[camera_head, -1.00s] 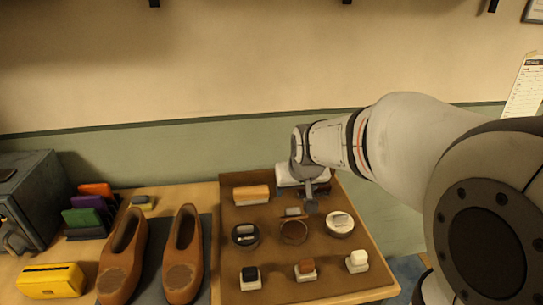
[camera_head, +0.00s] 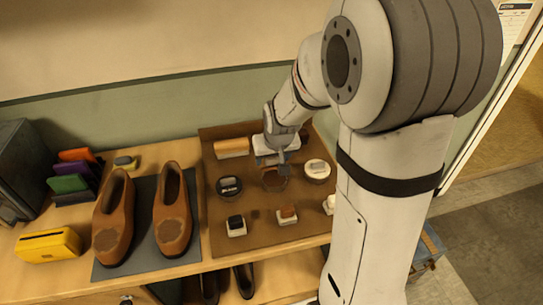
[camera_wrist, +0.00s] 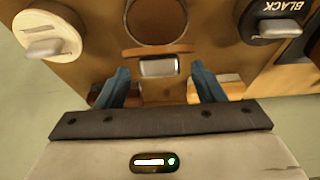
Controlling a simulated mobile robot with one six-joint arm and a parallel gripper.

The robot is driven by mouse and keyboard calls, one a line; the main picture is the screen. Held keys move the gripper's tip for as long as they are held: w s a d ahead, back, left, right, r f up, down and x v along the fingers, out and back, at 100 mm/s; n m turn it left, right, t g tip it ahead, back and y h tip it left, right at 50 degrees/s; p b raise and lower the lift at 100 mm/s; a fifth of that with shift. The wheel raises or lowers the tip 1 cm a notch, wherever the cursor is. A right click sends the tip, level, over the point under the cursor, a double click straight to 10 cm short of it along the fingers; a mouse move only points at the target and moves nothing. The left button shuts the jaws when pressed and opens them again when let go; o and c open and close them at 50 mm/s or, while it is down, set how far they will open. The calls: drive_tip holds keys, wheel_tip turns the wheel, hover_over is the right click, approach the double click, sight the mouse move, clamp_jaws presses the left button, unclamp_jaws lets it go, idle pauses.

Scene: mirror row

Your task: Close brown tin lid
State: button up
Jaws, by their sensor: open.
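The brown tin (camera_head: 274,182) stands in the middle of the brown tray (camera_head: 262,222), and its round inside shows. In the wrist view the brown tin (camera_wrist: 155,18) is at the top centre. Its lid (camera_wrist: 157,49) stands up, seen nearly edge-on, on the near side of the tin, with a grey tab (camera_wrist: 157,68). My gripper (camera_head: 283,162) is just behind the tin in the head view. In the wrist view my gripper (camera_wrist: 160,72) is open, with blue fingertips on either side of the tab; I cannot tell whether they touch it.
A black tin (camera_head: 229,187) and a white-topped tin (camera_head: 317,169) flank the brown tin. Brushes (camera_head: 232,148) lie behind, and small applicators (camera_head: 287,215) stand in front. Brown shoes (camera_head: 173,212) stand on a mat to the left.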

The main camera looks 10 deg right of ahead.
clamp_jaws()
idle(0.8)
